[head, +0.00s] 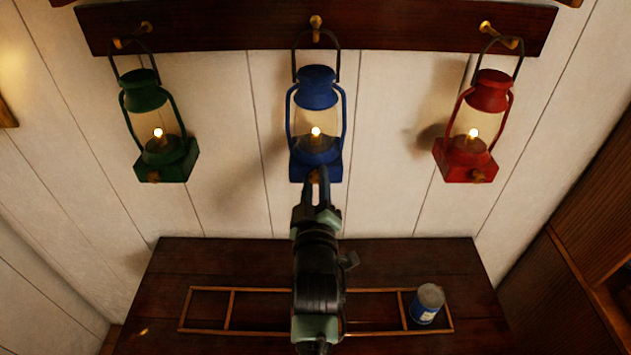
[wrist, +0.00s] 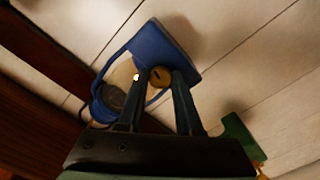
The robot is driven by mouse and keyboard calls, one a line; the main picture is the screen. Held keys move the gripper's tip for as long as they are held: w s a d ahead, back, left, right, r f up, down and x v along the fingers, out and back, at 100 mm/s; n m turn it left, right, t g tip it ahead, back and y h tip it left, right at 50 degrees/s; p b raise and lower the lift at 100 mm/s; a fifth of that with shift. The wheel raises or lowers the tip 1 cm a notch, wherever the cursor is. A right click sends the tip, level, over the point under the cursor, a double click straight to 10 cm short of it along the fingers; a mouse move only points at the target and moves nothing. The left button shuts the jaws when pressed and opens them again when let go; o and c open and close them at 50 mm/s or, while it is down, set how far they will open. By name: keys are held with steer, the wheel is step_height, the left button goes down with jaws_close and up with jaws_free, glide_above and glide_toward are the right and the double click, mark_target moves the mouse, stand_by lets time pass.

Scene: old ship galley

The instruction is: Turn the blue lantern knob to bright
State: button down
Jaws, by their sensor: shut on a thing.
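The blue lantern (head: 317,94) hangs from a middle peg on the wall, its small flame lit behind the glass. Its blue base also fills the upper middle of the wrist view (wrist: 165,48). The round brass knob (wrist: 160,77) is on the front of that base, with a dark mark on its face. My gripper (head: 317,187) reaches up to the base from below. In the wrist view its two dark fingers are on either side of the knob, shut on it. In the head view the fingertips largely hide the knob.
A green lantern (head: 144,96) hangs at left and a red lantern (head: 490,92) at right, both lit, from a dark wooden rail (head: 400,22). Below is a dark table (head: 400,260) with a low wooden rack (head: 260,290) and a blue-labelled can (head: 428,302).

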steer(key=m+b, duration=0.1)
steer(key=m, duration=0.2)
steer(key=shift+f+b, duration=0.1)
steer(key=shift+b, duration=0.2)
steer(key=m+b, duration=0.1)
steer(key=m, duration=0.2)
steer(key=shift+m, duration=0.3)
steer(key=m+b, duration=0.1)
steer(key=m, duration=0.2)
steer(key=shift+m, duration=0.3)
steer(key=m+b, duration=0.1)
steer(key=m, duration=0.2)
steer(key=shift+m, duration=0.3)
steer(key=m, duration=0.6)
steer(key=shift+d, duration=0.1)
steer(key=m, duration=0.3)
steer(key=shift+m, duration=0.4)
steer(key=shift+m+p, duration=0.6)
steer(key=shift+m, duration=0.9)
